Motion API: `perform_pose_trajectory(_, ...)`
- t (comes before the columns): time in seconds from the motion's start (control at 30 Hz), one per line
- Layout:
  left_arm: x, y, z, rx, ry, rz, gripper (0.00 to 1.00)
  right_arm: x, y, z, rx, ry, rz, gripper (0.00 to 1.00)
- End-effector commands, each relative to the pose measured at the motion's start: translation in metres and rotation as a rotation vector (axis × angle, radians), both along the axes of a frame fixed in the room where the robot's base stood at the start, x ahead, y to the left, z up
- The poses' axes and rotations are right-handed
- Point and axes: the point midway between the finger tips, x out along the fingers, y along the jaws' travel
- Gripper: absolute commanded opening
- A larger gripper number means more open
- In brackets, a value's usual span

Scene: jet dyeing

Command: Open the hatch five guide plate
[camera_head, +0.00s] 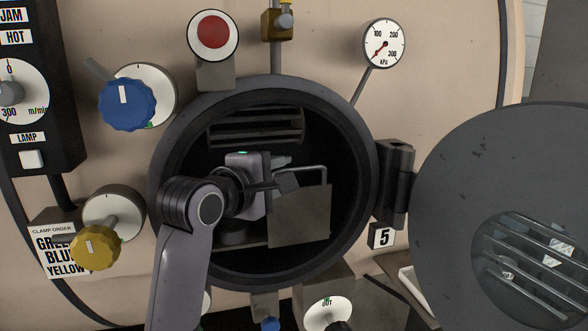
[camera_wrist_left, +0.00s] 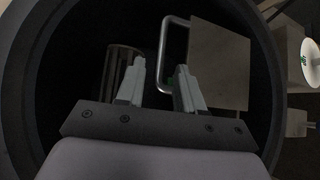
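The guide plate (camera_head: 300,217) is a flat grey-tan plate inside the round opening of hatch five, and it also shows in the left wrist view (camera_wrist_left: 222,70). Its pale bent-bar handle (camera_wrist_left: 164,50) stands out from the plate's left side. My left gripper (camera_head: 285,172) reaches into the opening beside the plate and handle. In the left wrist view its fingers (camera_wrist_left: 159,72) are apart and empty. The handle's bar appears between the fingertips there, nearer the right finger; I cannot tell its depth or any contact. My right gripper is not in view.
The dark hatch rim (camera_head: 163,230) surrounds my left wrist closely. The round hatch door (camera_head: 450,200) hangs open at the right, by the hinge (camera_head: 394,180) and "5" label (camera_head: 382,236). Blue (camera_head: 127,104) and yellow (camera_head: 95,247) clamp knobs stand left of the opening. A slatted drum part (camera_head: 255,127) lies behind.

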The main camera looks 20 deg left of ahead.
Motion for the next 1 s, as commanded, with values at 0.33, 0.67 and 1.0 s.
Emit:
perform_pose_trajectory(0.33, 0.041, -0.008, -0.006, 0.004, 0.002, 0.001, 0.37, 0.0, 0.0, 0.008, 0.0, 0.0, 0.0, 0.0)
perform_pose_trajectory(0.67, 0.052, -0.011, -0.009, 0.004, 0.0, 0.0, 0.37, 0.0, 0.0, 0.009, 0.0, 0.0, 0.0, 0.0)
perform_pose_trajectory(1.0, 0.052, -0.011, -0.008, 0.004, 0.0, 0.0, 0.0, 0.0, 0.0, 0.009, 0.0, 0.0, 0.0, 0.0)
